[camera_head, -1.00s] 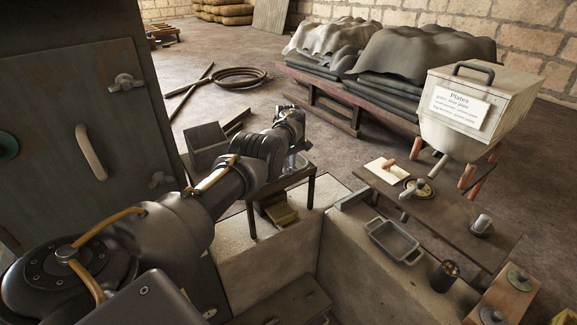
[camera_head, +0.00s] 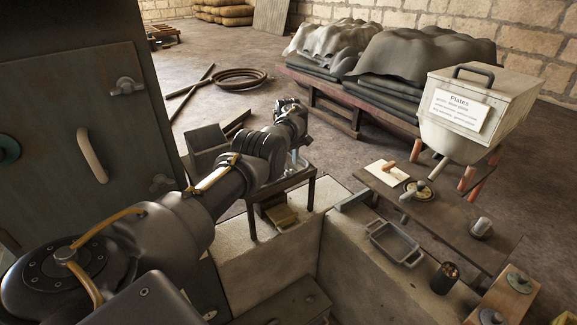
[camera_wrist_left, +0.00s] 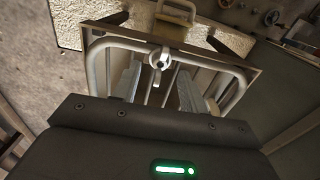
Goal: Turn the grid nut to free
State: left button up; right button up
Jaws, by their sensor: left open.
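The grid nut (camera_wrist_left: 160,58) is a small pale metal nut with lugs. In the left wrist view it sits at the middle of a bent metal bar on the grid (camera_wrist_left: 232,78). My left gripper (camera_wrist_left: 160,76) is open, with one grey finger on each side below the nut in the picture. I see no grip on the nut, and contact cannot be told. In the head view my left arm reaches over a small dark table (camera_head: 316,181); its wrist hides most of the gripper, and the nut cannot be made out. My right gripper is out of view.
A yellowish block (camera_head: 281,215) lies under the small table. A grey tray (camera_head: 394,243) and a dark cup (camera_head: 446,277) are on the concrete wall at right. A bench (camera_head: 440,208) with tools and a bin labelled Plates (camera_head: 484,105) stand beyond. A tall cabinet (camera_head: 75,120) is at left.

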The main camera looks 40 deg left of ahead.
aim_at(288, 170)
pick_arm(q)
notch_tip(288, 170, up, 8)
jog(key=shift+b, duration=0.35)
jog(key=shift+r, duration=0.1)
dwell(0.4)
